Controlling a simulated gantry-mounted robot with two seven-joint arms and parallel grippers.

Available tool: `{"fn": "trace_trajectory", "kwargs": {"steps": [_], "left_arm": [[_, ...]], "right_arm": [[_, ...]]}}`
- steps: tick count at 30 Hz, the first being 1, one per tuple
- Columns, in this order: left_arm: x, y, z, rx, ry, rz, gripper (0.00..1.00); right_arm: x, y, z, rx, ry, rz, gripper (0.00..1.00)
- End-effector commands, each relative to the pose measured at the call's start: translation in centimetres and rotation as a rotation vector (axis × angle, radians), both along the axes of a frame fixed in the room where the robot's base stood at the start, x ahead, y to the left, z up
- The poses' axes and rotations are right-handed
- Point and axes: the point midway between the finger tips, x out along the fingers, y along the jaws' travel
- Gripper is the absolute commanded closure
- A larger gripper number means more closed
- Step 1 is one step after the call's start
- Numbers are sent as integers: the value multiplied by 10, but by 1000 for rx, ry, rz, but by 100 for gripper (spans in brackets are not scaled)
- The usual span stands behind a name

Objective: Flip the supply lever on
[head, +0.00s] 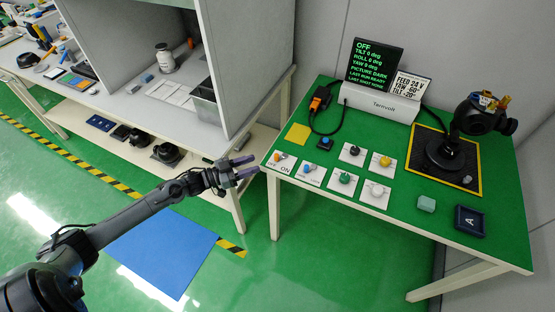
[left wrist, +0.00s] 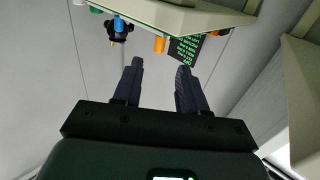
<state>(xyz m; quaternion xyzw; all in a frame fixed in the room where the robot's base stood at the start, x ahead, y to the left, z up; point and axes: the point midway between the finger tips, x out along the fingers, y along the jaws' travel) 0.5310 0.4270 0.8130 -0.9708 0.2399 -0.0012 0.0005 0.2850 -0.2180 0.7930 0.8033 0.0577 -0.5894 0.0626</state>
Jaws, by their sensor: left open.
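The supply lever (head: 278,157) is a small orange lever on a white plate marked OFF and ON, at the green table's front left corner. It appears on the OFF side. An orange lever also shows in the left wrist view (left wrist: 160,44), just beyond my fingertips. My left gripper (head: 246,166) is open and empty, just left of the table edge, with its fingers pointing towards the plate. The gap between its fingers shows in the left wrist view (left wrist: 158,70). It appears apart from the lever. My right gripper is in neither view.
A blue lever (head: 305,168) stands right beside the orange one. Several coloured knobs (head: 345,179) sit further right. The black screen (head: 374,63) reads OFF and PICTURE DARK. A black gimbal camera (head: 478,115) stands at the right. A grey bench (head: 225,60) is at the left.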

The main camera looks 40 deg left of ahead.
Motion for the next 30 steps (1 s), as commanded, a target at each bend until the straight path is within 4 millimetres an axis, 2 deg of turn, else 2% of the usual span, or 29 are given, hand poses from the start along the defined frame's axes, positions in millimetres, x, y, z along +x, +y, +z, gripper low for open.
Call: {"fn": "trace_trajectory", "kwargs": {"steps": [18,24,30], "left_arm": [[77,-41,-1,-1,0,0,58],[88,-47,0,-1,0,0,58],[89,-48,0,0,1,0,58]], "right_arm": [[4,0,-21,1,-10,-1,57],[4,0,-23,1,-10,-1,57],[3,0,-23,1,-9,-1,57]]}}
